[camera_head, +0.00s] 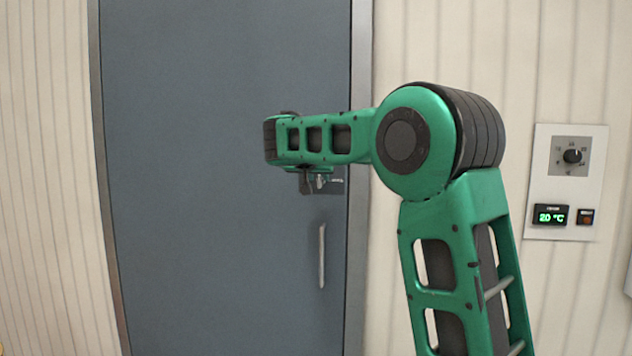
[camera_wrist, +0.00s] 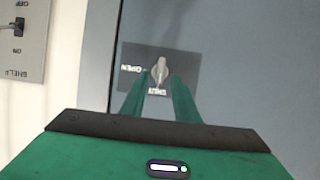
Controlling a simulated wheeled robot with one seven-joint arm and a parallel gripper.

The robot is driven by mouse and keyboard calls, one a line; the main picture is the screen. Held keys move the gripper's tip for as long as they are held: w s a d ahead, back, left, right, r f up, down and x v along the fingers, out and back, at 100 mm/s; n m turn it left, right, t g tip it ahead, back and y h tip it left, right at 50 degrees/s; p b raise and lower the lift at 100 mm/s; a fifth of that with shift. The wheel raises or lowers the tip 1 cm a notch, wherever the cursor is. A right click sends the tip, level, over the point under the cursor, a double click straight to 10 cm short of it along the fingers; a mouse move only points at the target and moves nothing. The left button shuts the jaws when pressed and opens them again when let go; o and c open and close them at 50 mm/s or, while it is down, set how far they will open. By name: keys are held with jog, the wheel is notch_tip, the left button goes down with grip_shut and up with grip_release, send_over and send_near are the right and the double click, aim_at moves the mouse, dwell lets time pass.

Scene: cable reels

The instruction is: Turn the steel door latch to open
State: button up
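The steel latch (camera_wrist: 159,70) is a small knob with a pointed lever on a dark plate (camera_wrist: 185,62) marked OPEN and SHUT. Its lever lies upright in the wrist view, in line with the SHUT mark, and OPEN is to its left. The latch also shows small in the head view (camera_head: 321,181), partly behind my arm, on the grey-blue door (camera_head: 220,200). My gripper (camera_wrist: 160,82) is open, with one green finger on each side of the latch in the picture. I cannot tell whether the fingers touch it or how far off it is.
A vertical bar handle (camera_head: 322,255) is on the door below the latch. A panel (camera_head: 570,145) with a dial and a green display is on the wall at right. A panel with a toggle switch (camera_wrist: 18,26) shows at the wrist view's upper left.

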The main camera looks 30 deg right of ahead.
jog(key=shift+x, duration=0.9)
grip_shut()
